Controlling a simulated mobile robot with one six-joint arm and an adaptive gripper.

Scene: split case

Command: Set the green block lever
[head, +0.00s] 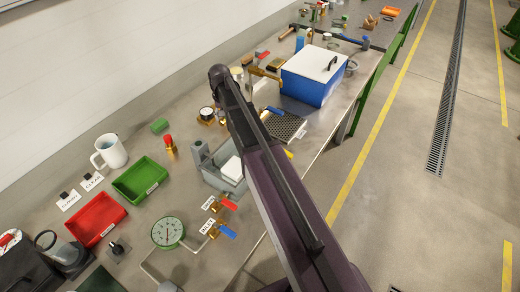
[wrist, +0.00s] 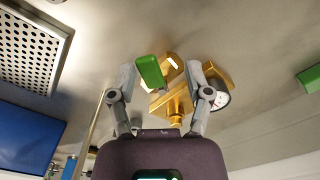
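In the wrist view, the green block lever (wrist: 150,72) is a short green handle on a brass valve body (wrist: 176,98). My gripper (wrist: 160,76) is open, with one finger on each side of the lever and the brass part. The lever is nearer the left finger; I cannot tell whether they touch. A round white dial gauge (wrist: 219,92) sits behind the right finger. In the head view, the gauge (head: 206,113) shows just left of my arm. My arm hides the lever and my gripper there.
A perforated tray (head: 284,126) and a blue box with a white lid (head: 309,88) stand right of my arm. A grey bin (head: 214,178) and red- and blue-handled valves (head: 221,234) are nearer.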

